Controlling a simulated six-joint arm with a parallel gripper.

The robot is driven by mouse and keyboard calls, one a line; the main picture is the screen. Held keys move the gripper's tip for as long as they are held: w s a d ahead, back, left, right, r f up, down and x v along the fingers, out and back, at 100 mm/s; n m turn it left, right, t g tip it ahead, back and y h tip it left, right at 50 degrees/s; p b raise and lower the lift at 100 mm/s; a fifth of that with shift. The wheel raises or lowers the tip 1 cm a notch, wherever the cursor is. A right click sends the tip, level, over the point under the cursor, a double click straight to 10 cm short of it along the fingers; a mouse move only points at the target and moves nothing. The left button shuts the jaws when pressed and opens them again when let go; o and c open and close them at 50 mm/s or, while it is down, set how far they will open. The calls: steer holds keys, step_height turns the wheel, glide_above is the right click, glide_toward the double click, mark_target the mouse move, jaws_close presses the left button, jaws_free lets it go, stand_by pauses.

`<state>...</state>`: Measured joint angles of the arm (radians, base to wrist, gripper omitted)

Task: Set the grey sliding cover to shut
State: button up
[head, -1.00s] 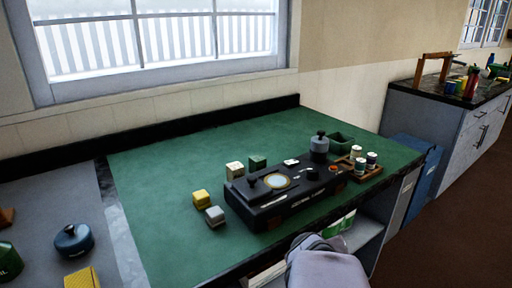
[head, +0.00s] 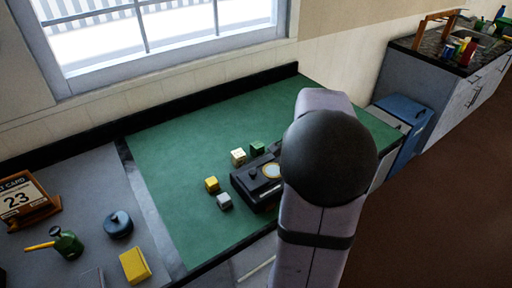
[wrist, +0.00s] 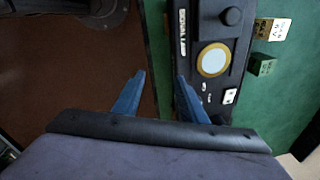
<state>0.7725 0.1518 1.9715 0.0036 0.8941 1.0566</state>
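The black lever frame (head: 250,180) stands on the green worktop, its right part hidden behind my arm in the head view. The wrist view shows part of the frame (wrist: 183,62), with a black knob (wrist: 232,17), a pale round dial with a gold ring (wrist: 213,61) and a small white block (wrist: 229,96). I cannot pick out the grey sliding cover in either current view, nor tell its position. My gripper (wrist: 160,75) is open and empty, its blue fingers apart, by the frame's long edge. It is hidden in the head view.
Close to the frame are a cream block (head: 238,156), a green block (head: 257,149), a yellow block (head: 212,184) and a grey block (head: 224,201). A blue lidded pot (head: 118,225) stands on the grey counter at left. The worktop behind the blocks is clear.

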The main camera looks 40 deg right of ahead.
mark_target(253, 172)
steer(key=w+a+r+m+t+y+p, duration=0.2)
steer(key=w+a+r+m+y+p, duration=0.3)
steer(key=w, duration=0.4)
steer(key=shift+m+h, duration=0.4)
steer(key=shift+m, duration=0.1)
steer(key=shift+a+x, duration=0.1)
steer(key=shift+x, duration=1.4)
steer(key=shift+a+x, duration=0.15)
steer(key=shift+x, duration=1.35)
steer(key=shift+r, duration=0.1)
steer(key=shift+c, duration=0.3)
jaws_close()
steer(key=shift+d+p, duration=0.1)
steer(key=shift+p, duration=0.2)
